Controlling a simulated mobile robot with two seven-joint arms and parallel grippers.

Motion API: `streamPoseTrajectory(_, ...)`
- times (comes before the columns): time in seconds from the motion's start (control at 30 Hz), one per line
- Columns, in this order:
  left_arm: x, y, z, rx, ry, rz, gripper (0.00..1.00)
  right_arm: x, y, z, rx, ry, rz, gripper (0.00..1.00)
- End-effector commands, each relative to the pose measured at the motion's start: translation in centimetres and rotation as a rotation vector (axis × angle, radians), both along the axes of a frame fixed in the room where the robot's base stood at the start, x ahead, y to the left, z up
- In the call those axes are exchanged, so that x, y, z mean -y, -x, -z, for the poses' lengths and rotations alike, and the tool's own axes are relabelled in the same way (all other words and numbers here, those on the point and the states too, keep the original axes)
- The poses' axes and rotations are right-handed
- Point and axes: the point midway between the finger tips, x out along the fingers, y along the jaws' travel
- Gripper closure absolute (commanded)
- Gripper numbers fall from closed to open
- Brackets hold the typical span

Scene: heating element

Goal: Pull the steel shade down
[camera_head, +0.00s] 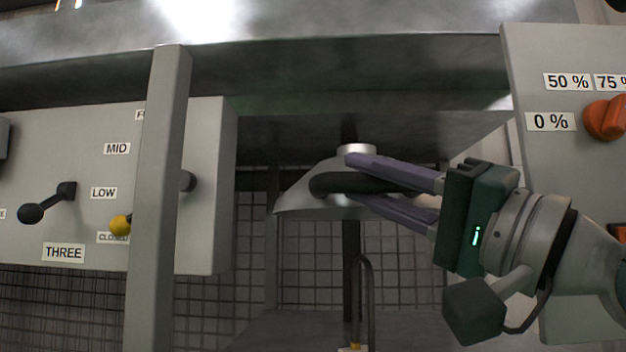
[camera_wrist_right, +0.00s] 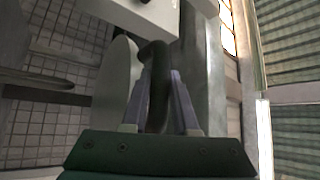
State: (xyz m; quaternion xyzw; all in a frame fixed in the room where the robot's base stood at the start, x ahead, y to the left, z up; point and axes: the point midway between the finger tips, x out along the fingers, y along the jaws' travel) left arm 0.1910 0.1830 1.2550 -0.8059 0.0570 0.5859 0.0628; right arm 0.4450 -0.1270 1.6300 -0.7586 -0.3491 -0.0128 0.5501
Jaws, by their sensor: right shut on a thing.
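The steel shade (camera_head: 292,198) is a grey dome hanging on a dark vertical rod below the metal overhang, in the middle of the head view. It has a dark curved handle (camera_head: 325,184) and a bright collar on top. My right gripper (camera_head: 348,178) comes in from the right with its two purple fingers above and below the handle, shut on it. In the right wrist view the dark handle (camera_wrist_right: 157,85) lies between the fingers, with the pale shade (camera_wrist_right: 117,90) beside it. My left gripper is not in view.
A grey post (camera_head: 158,200) stands in front of a left panel (camera_head: 85,200) with levers. A right panel (camera_head: 560,180) carries an orange knob (camera_head: 604,118). Below the shade are a thin bent metal tube (camera_head: 369,290) and a tiled wall.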

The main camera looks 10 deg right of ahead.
Motion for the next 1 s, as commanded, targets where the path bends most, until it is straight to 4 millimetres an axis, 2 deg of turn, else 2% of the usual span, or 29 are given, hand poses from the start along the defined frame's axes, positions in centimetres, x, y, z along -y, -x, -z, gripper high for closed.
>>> streamPoseTrajectory(0.03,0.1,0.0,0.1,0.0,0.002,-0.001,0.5,0.0,-0.1,0.7,-0.015,0.005,0.0,1.0)
streamPoseTrajectory(0.27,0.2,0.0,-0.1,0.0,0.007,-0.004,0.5,-0.1,-0.2,0.7,-0.021,0.007,-0.001,1.0)
streamPoseTrajectory(0.3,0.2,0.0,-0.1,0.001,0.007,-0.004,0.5,-0.1,-0.2,0.7,-0.022,0.007,-0.001,0.68)
streamPoseTrajectory(0.53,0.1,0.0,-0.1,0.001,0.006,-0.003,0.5,0.0,-0.1,0.5,-0.017,0.005,-0.001,0.43)
streamPoseTrajectory(0.83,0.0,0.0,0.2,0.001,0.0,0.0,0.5,0.2,0.1,0.7,-0.012,0.004,0.0,0.43)
streamPoseTrajectory(1.0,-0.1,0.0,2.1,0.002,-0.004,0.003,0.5,1.4,2.1,2.2,-0.013,0.009,0.0,0.43)
